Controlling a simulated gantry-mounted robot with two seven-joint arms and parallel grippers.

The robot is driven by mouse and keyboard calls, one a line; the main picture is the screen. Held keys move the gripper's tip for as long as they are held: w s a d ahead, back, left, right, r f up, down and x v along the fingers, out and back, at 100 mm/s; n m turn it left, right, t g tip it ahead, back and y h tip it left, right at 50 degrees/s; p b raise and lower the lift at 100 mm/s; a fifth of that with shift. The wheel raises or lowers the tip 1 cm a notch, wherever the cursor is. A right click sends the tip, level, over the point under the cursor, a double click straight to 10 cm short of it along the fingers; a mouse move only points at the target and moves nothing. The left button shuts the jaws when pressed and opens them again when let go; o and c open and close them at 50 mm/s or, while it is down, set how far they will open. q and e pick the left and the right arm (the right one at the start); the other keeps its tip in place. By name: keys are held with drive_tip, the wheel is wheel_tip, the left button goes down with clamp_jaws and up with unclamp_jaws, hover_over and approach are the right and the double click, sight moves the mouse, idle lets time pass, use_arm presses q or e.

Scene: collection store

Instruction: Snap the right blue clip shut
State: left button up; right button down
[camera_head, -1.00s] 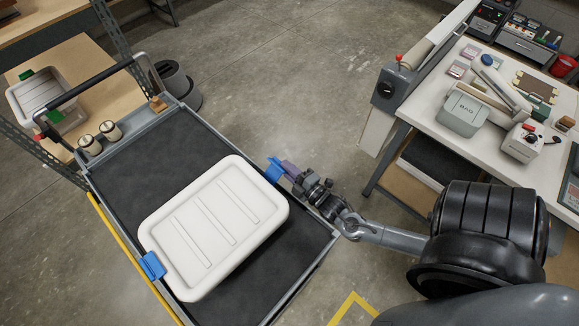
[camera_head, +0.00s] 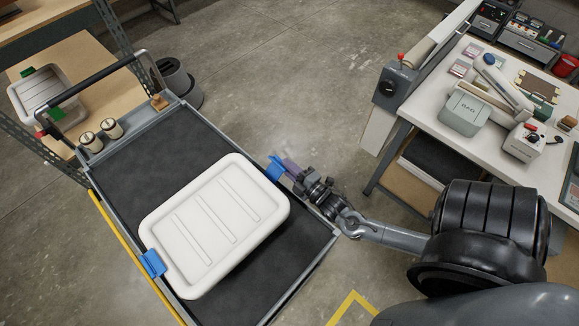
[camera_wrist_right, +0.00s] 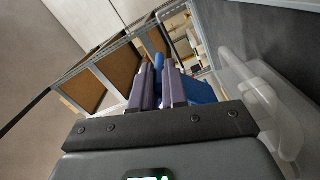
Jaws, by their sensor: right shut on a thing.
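A white lidded box (camera_head: 215,225) lies on the black bed of a cart. The right blue clip (camera_head: 274,168) is at the box's upper right end, sticking outward from the edge. The other blue clip (camera_head: 152,263) sits at the lower left end. My right gripper (camera_head: 285,168) is at the right clip, its purple fingers closed on it. The right wrist view shows the purple fingers (camera_wrist_right: 158,88) with the blue clip (camera_wrist_right: 196,90) between and behind them, partly hidden. My left gripper is not in view.
The cart (camera_head: 190,130) has a raised grey rim and a black handle, with two small rolls (camera_head: 102,135) at its far end. A workbench (camera_head: 420,110) with a grey box and tools stands at the right. Concrete floor lies between them.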

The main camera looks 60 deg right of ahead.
drive_tip(key=shift+a, duration=0.2)
drive_tip(key=c, duration=1.1)
unclamp_jaws()
drive_tip(key=shift+w+a, duration=0.1)
drive_tip(key=v, duration=1.1)
drive_tip(key=shift+b, duration=0.3)
